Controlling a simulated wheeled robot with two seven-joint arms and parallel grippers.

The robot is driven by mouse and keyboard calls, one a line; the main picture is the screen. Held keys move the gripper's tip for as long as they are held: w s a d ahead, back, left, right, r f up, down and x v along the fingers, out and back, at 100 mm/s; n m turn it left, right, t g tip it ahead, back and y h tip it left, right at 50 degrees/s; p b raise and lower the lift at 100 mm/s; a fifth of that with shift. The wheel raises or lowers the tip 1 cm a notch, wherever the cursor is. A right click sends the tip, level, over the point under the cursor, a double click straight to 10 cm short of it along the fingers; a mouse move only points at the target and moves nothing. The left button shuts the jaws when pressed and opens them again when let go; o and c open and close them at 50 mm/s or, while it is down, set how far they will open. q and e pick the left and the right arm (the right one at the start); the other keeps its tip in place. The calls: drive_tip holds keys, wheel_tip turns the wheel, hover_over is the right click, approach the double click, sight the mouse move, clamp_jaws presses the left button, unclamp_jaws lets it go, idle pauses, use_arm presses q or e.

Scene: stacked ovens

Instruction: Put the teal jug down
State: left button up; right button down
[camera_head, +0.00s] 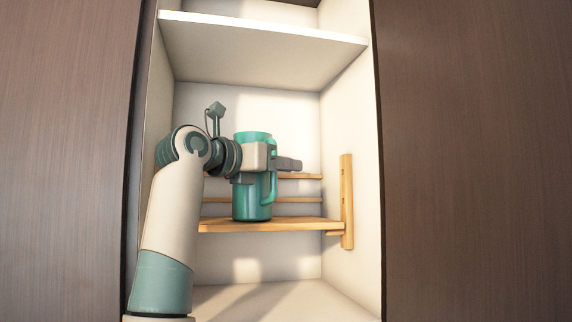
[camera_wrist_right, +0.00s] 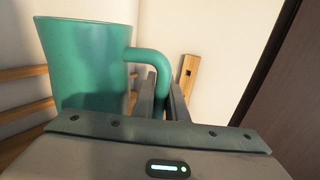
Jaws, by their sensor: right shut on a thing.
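The teal jug (camera_head: 252,205) is upright inside the tall cabinet, at the wooden rack shelf (camera_head: 290,224). Its base appears to be at the shelf's top surface; I cannot tell for certain whether it rests on it. My right gripper (camera_head: 285,163) reaches across the front of the jug and is shut on its handle. In the right wrist view the jug (camera_wrist_right: 82,65) is at the left, and its handle runs down between the two fingers (camera_wrist_right: 165,98). My left gripper is not in view.
The rack has a wooden upright (camera_head: 347,200) at its right and thin slats behind the jug. A white shelf (camera_head: 262,47) spans the cabinet above. Brown panels (camera_head: 470,160) flank the opening. The rack shelf is clear to the right of the jug.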

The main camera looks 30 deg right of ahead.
drive_tip(key=c, duration=2.1)
unclamp_jaws()
drive_tip(key=shift+f, duration=0.1)
drive_tip(key=o, duration=0.3)
drive_tip(key=shift+o, duration=0.2)
drive_tip(key=shift+s, duration=0.1)
drive_tip(key=b+v, duration=0.4)
drive_tip(key=v, duration=0.8)
drive_tip(key=shift+b, duration=0.4)
